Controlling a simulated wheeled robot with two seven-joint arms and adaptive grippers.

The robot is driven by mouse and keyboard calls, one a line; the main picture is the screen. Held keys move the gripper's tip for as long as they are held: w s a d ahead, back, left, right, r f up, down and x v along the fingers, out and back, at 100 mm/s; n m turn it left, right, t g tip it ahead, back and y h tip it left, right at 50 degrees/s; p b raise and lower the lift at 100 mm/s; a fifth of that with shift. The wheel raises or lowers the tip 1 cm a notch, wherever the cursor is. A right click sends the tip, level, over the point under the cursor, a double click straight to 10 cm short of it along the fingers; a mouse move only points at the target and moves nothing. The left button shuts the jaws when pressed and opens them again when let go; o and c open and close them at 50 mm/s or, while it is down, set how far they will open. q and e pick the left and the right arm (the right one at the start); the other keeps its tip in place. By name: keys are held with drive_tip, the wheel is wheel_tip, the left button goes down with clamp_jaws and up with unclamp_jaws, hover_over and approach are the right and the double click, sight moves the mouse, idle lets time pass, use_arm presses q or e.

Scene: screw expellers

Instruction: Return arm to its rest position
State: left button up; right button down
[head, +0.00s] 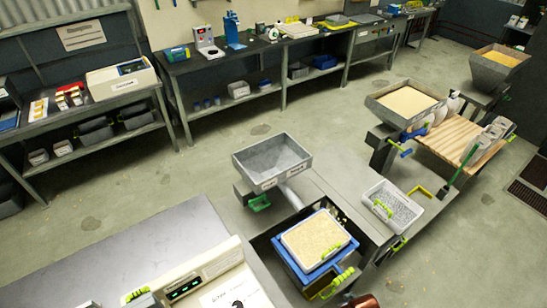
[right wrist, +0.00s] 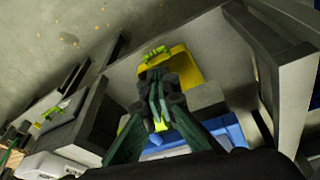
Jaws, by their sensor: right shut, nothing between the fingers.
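My right gripper (right wrist: 157,78) shows in the right wrist view, its dark green fingers together with nothing between them. Beyond the fingertips is a yellow part (right wrist: 183,66) with a bright green handle (right wrist: 156,53). I cannot tell whether the fingers touch it. A blue surface (right wrist: 205,137) lies partly hidden behind the fingers. In the head view, a blue unit (head: 283,256) holds a tray of pale grainy material (head: 315,243) with green handles. Neither gripper can be made out in the head view. My left gripper is out of sight.
An empty grey hopper (head: 272,162) stands behind the blue unit. A bin of grey pellets (head: 392,205) is to the right. Filled hoppers (head: 406,103) (head: 499,58) stand farther right. A grey bench (head: 120,258) is at front left. The floor (head: 215,155) between benches is open.

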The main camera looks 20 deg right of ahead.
drive_tip(key=s+a+f+g, duration=0.1)
drive_tip(key=s+f, duration=0.2)
drive_tip(key=f, duration=0.9)
drive_tip(key=s+f, duration=0.3)
drive_tip(key=f, duration=1)
drive_tip(key=s+f+n+g, duration=0.1)
drive_tip(key=s+f, duration=1.2)
drive_tip(key=s, duration=0.3)
drive_tip(key=shift+s+f+y+b, duration=0.25)
drive_tip(key=shift+s+y+b, duration=0.05)
drive_tip(key=shift+s+b, duration=0.1)
